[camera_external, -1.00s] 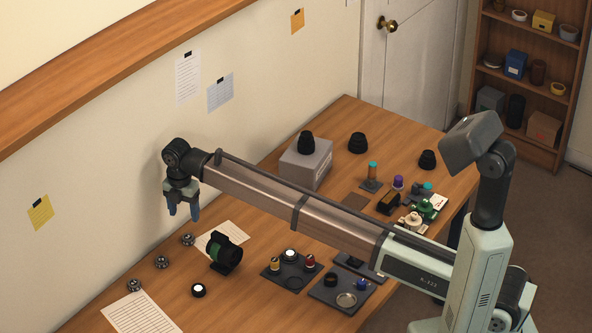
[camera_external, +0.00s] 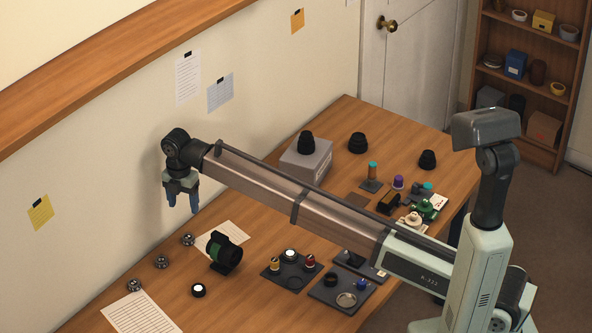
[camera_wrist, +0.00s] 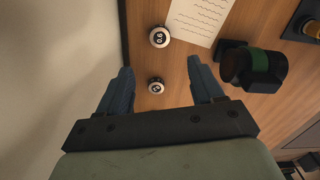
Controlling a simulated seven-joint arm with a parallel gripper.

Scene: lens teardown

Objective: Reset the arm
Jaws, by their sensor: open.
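My gripper (camera_external: 182,201) hangs in the air above the far-left part of the wooden table, near the wall, fingers pointing down. In the wrist view its two blue fingers (camera_wrist: 159,82) are spread apart with nothing held between them. My arm stretches across the table from the right. A black lens with a green band (camera_external: 225,252) stands on the table to the lower right of the gripper; the wrist view also shows it at the right (camera_wrist: 255,66).
Small round metal parts (camera_external: 162,262) lie along the wall side. Dark trays (camera_external: 328,302) with small parts sit mid-table. A grey box (camera_external: 300,165) bears a black lens piece. Printed sheets (camera_external: 140,314) lie at the near left. A white-capped disc (camera_external: 198,290) lies nearby.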

